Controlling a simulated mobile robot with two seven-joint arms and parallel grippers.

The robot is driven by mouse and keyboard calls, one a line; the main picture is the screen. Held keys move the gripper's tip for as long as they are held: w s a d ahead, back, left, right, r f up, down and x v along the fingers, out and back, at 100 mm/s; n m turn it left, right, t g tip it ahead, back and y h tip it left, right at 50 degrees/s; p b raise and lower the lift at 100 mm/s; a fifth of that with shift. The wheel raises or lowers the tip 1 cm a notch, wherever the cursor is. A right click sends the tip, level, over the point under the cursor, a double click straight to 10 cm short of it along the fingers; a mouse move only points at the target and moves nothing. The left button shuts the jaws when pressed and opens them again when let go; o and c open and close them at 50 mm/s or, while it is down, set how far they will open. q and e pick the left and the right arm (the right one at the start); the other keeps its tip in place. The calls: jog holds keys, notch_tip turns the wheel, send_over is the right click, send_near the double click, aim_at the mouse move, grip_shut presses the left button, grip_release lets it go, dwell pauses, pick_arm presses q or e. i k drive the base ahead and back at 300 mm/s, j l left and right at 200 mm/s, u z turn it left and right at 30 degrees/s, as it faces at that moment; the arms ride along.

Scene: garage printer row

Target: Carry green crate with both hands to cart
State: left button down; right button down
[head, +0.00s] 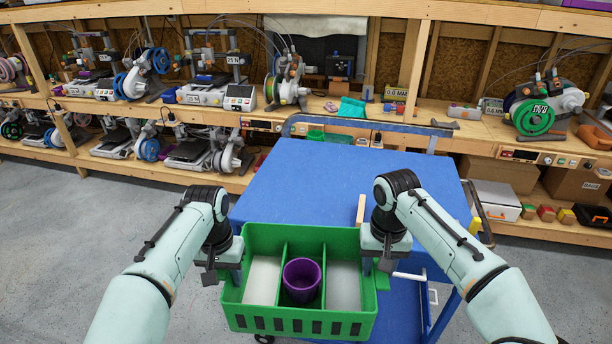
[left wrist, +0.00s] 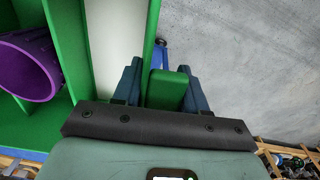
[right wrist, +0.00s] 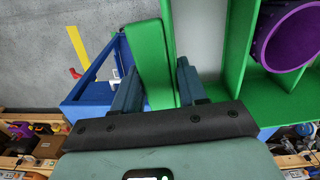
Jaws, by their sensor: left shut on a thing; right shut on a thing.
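The green crate (head: 298,322) has three compartments, with a purple cup (head: 301,283) in the middle one and pale bottoms in the outer two. My left gripper (head: 222,268) is shut on the crate's left handle; the handle shows between its fingers in the left wrist view (left wrist: 167,88). My right gripper (head: 378,262) is shut on the right handle, also seen in the right wrist view (right wrist: 152,70). The blue cart (head: 330,170) lies just beyond the crate, which overlaps its near edge in the head view. I cannot tell whether they touch.
A small tan block (head: 360,211) lies on the cart top near my right gripper; the rest of the top is clear. A grey-blue rail (head: 370,126) runs along the cart's far end. Wooden shelves (head: 270,122) with printers stand behind. Grey floor is open at left.

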aim_at(301, 191)
jog(key=i, duration=1.5)
